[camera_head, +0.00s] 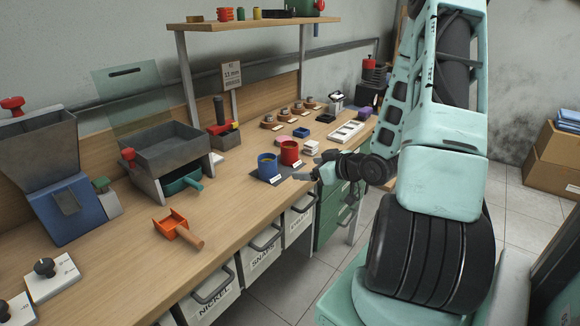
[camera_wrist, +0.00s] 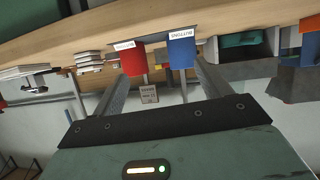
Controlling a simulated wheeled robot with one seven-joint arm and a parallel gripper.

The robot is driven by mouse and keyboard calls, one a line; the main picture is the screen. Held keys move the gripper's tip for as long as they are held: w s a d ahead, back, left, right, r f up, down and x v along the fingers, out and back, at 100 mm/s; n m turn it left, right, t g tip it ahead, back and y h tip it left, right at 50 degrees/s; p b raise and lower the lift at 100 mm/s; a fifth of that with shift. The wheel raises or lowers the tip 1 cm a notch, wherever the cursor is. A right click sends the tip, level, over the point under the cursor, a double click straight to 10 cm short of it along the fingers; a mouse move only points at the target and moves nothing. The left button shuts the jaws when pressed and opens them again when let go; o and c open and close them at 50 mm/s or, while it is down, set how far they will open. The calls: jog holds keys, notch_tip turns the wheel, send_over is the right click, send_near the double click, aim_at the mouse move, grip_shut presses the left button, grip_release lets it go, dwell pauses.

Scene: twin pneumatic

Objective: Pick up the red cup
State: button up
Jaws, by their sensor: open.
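The red cup (camera_head: 289,153) stands upright on the workbench beside a blue cup (camera_head: 267,167), both on a dark mat (camera_head: 258,178) with white labels. My gripper (camera_head: 306,168) is open and empty, at the bench's front edge, just right of and nearer than the cups. In the upside-down wrist view, the red cup (camera_wrist: 134,63) shows near the left finger's tip and the blue cup (camera_wrist: 181,54) near the right finger's tip. Both lie beyond my open gripper (camera_wrist: 160,68), apart from the fingers as far as I can tell.
An orange scoop (camera_head: 176,228) lies on the bench at front left. A grey bin (camera_head: 172,150) with a teal scoop (camera_head: 184,181) stands left of the cups. Small blocks and a white tray (camera_head: 346,132) lie behind. Drawers (camera_head: 262,250) line the bench front.

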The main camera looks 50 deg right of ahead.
aim_at(295, 157)
jog(key=s+d+m+t+h+b, duration=0.1)
jog(key=s+d+m+t+h, duration=0.1)
jog(key=s+d, duration=0.2)
jog(key=p+x, duration=0.3)
jog(key=x, duration=1.3)
jog(key=shift+w+d+f, duration=0.1)
jog(key=shift+w, duration=0.3)
jog(key=c, duration=1.1)
